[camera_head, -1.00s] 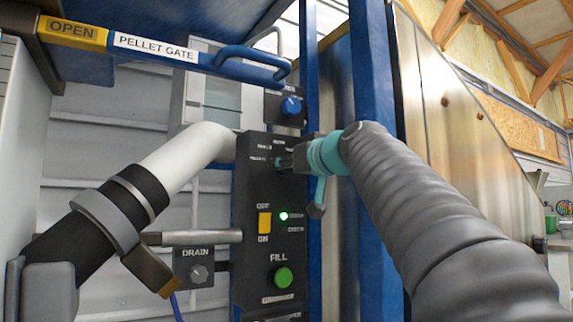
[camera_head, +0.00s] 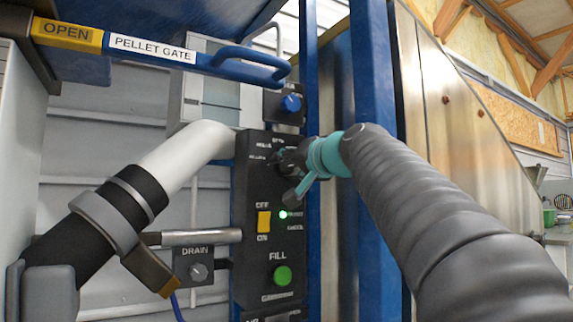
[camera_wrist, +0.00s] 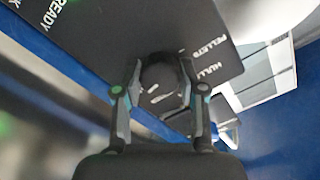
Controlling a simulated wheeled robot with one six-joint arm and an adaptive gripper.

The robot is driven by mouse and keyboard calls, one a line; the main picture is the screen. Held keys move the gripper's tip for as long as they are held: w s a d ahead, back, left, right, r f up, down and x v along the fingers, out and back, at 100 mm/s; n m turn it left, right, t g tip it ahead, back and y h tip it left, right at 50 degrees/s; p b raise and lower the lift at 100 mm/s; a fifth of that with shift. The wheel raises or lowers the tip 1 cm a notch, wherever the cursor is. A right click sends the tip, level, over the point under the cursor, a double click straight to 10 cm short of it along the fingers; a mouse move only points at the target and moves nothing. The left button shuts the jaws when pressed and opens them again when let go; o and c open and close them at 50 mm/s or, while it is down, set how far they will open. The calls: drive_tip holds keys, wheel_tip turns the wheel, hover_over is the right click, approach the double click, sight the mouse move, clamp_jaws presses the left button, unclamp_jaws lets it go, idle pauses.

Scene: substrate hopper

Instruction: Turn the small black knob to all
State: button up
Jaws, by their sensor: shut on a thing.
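The small black knob (camera_wrist: 158,80) sits on the black control panel (camera_head: 254,185), seen between my fingers in the wrist view. My gripper (camera_wrist: 158,88) is shut on it, one finger on each side. In the head view my gripper (camera_head: 284,160) reaches the upper part of the panel from the right and covers the knob. Labels around the knob are small; "HULL" and "PELLETS" show in the wrist view. The word "all" and the knob's pointer direction cannot be made out.
A blue knob (camera_head: 291,104) is above. A DRAIN knob (camera_head: 197,272) and white pipe (camera_head: 190,155) are left. A blue post (camera_head: 369,80) stands right.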

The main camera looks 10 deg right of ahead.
drive_tip(key=shift+r, duration=0.1)
idle(0.3)
drive_tip(key=o, duration=1.1)
drive_tip(key=shift+o, duration=0.2)
drive_tip(key=v, duration=1.2)
drive_tip(key=s+a+f+g+h, duration=0.1)
drive_tip(key=s+a+f+g, duration=0.15)
drive_tip(key=f, duration=1.05)
drive_tip(key=s+a+f+g+h, duration=0.15)
drive_tip(key=f+g, duration=0.25)
drive_tip(key=f, duration=0.9)
drive_tip(key=s+f+n+g+h, duration=0.1)
drive_tip(key=s+f+n+g, duration=0.1)
drive_tip(key=s+f, duration=0.5)
drive_tip(key=s+f+n+g+h, duration=0.1)
drive_tip(key=s+f, duration=0.7)
drive_tip(key=f, duration=1.2)
drive_tip(key=shift+n+g+h, duration=0.4)
drive_tip(key=shift+g+h, duration=0.15)
drive_tip(key=shift+g, duration=0.5)
